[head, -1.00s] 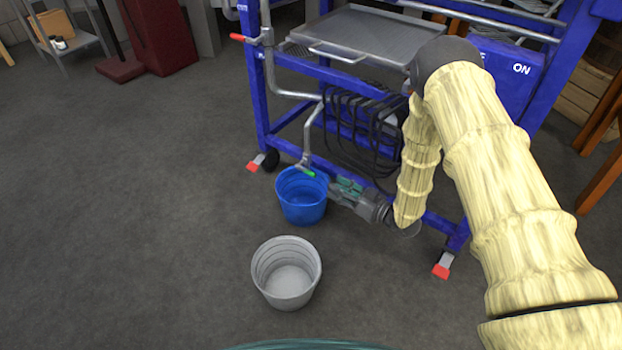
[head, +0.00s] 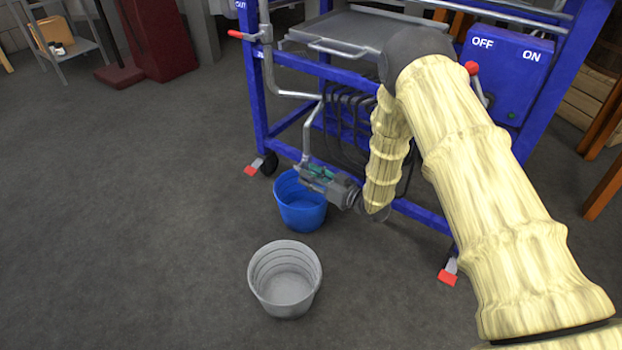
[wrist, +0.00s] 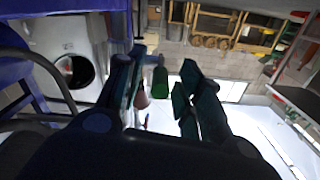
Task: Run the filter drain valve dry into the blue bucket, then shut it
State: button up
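The blue bucket (head: 300,214) stands on the floor below the drain pipe (head: 308,135) of the blue-framed filter. My gripper (head: 306,172) is at the lower end of this pipe, just above the bucket's right rim, and covers the drain valve in the head view. In the wrist view the valve's green handle (wrist: 160,82) shows between my two fingers (wrist: 162,98). The fingers are apart, with a gap between the handle and the right finger. The valve's outlet and any flow are hidden, and I cannot tell what the bucket holds.
A grey bucket (head: 285,300) stands in front of the blue one. A red-handled valve (head: 240,34) is at the frame's upper left. An OFF/ON box (head: 510,65) with a red-knobbed lever is at right. Red-tipped feet (head: 447,277) stick out. Floor at left is clear.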

jog(key=shift+c, duration=0.3)
grip_shut()
jog(key=shift+r, duration=0.1)
